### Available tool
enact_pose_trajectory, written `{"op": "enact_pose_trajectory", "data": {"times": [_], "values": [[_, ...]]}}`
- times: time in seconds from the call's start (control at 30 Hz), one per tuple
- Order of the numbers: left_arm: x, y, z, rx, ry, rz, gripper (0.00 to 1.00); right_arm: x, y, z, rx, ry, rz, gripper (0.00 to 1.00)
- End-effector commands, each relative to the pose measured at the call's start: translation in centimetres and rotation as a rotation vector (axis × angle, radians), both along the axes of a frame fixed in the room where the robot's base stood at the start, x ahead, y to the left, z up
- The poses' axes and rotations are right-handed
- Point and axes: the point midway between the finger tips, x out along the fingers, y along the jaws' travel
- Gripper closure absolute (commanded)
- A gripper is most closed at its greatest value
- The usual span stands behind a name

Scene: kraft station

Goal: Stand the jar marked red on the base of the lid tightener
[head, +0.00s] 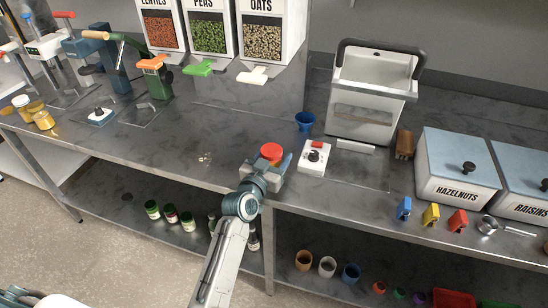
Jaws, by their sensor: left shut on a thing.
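My left gripper (272,167) is shut on a small jar with a red top (271,152), near the front edge of the worktop. The gripper and wrist hide most of the jar's body, and I cannot tell whether its bottom touches the worktop. I cannot tell for certain which device is the lid tightener. My right gripper is not in view.
The worktop (190,135) between is mostly clear.

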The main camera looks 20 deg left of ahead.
Motion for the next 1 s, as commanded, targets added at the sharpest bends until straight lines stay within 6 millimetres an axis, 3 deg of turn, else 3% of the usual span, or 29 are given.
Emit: {"op": "enact_pose_trajectory", "data": {"times": [0.1,0.27,0.3,0.4,0.8,1.0], "values": [[0.1,0.0,0.1,0.002,0.001,0.0,0.77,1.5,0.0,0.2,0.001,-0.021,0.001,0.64],[0.1,0.0,-0.4,0.002,0.001,0.0,0.77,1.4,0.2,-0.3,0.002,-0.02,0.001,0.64],[0.1,0.0,-0.5,0.002,0.003,0.0,0.38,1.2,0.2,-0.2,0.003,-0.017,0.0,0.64],[0.1,0.0,-0.4,0.003,0.004,0.0,0.2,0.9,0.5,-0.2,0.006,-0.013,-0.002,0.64],[-0.1,0.0,0.1,0.003,0.004,0.0,0.2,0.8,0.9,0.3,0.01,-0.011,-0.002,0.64],[-4.0,0.7,-0.4,0.003,0.005,0.0,0.2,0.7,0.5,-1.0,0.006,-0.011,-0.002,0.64]]}}
